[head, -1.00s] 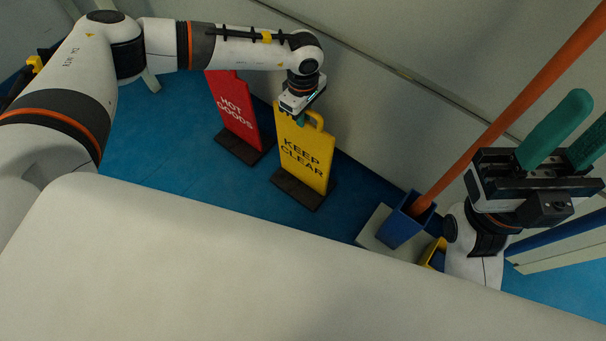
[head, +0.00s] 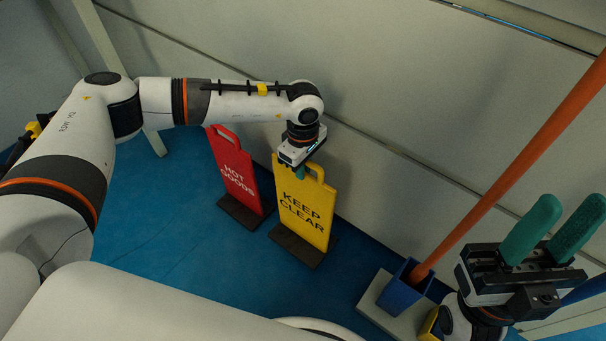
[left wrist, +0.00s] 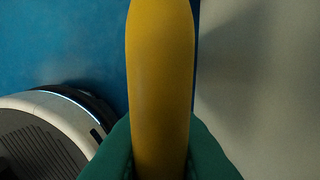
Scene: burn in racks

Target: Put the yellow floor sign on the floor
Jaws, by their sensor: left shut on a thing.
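The yellow floor sign (head: 303,212) reads "KEEP CLEAR" and stands upright on a dark base (head: 296,246) near the wall in the head view. I cannot tell whether its base touches the floor (head: 185,240). My left gripper (head: 299,168) is at the sign's top, by its handle. In the left wrist view the sign's yellow edge (left wrist: 160,80) runs between the green fingers of my left gripper (left wrist: 160,150), which are shut on it. My right gripper (head: 552,232) is at the right with two green fingers apart and nothing between them.
A red "HOT GOODS" sign (head: 236,172) stands just left of the yellow one. A blue holder (head: 403,287) with a long orange pole (head: 520,165) stands to the right. The wall (head: 400,110) is close behind. Blue floor is clear to the left.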

